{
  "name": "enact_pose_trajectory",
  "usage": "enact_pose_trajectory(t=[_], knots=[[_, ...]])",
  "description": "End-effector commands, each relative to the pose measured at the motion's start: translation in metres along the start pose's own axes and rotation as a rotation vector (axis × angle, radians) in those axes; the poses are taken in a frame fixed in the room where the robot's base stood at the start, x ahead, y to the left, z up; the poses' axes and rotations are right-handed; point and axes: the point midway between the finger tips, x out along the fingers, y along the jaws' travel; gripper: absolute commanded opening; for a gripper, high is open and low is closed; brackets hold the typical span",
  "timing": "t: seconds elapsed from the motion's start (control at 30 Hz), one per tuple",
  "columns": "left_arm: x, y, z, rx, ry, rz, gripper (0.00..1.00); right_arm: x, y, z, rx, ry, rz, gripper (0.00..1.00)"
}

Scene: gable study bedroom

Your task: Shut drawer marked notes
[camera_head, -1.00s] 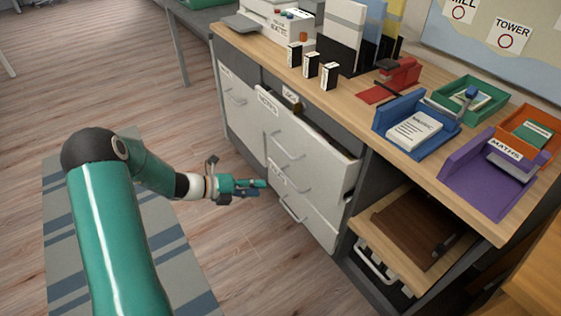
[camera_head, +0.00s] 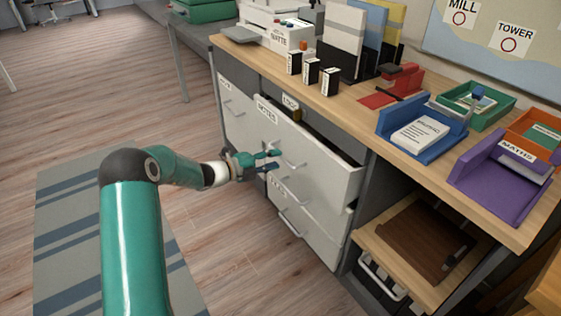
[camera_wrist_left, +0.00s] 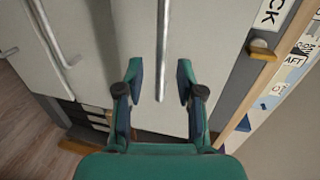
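The drawer marked NOTES (camera_head: 325,172) is a white drawer in the desk unit, its label near the left end of its front. It is pulled part way out, with a dark gap behind its top edge. Its front fills the middle of the left wrist view (camera_wrist_left: 215,45). My left gripper (camera_head: 277,160) is at the drawer front by the bar handle (camera_head: 293,157). In the left wrist view, its two fingers (camera_wrist_left: 160,68) are apart, with the handle bar (camera_wrist_left: 162,45) between them. I cannot tell whether they touch the drawer. My right gripper is out of view.
A lock plate (camera_head: 291,103) sits above the drawer. Another white drawer (camera_head: 310,220) is below it. The desktop holds blue (camera_head: 440,140) and purple (camera_head: 505,190) trays and a red stapler (camera_head: 400,82). An open shelf (camera_head: 375,240) juts out at right.

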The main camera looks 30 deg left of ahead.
Motion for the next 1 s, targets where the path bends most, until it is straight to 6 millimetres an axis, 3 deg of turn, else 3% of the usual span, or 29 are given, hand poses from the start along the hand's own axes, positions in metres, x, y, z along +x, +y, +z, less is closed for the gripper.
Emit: enact_pose_trajectory(t=[0.2, 0.6, 0.63, 0.83, 1.0], knots=[[0.029, 0.001, 0.000, 0.001, 0.001, -0.001, 0.37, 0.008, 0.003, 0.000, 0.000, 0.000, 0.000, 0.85], [0.036, 0.000, 0.000, 0.000, -0.001, 0.000, 0.37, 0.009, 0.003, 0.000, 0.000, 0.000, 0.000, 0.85], [0.036, 0.000, 0.000, 0.000, -0.001, 0.000, 0.36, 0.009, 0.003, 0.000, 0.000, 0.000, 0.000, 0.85], [0.035, 0.000, 0.000, 0.001, -0.001, 0.000, 0.02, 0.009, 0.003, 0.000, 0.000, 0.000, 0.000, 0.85], [0.035, 0.000, 0.001, 0.000, -0.001, 0.001, 0.00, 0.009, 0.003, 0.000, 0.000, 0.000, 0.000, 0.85]])
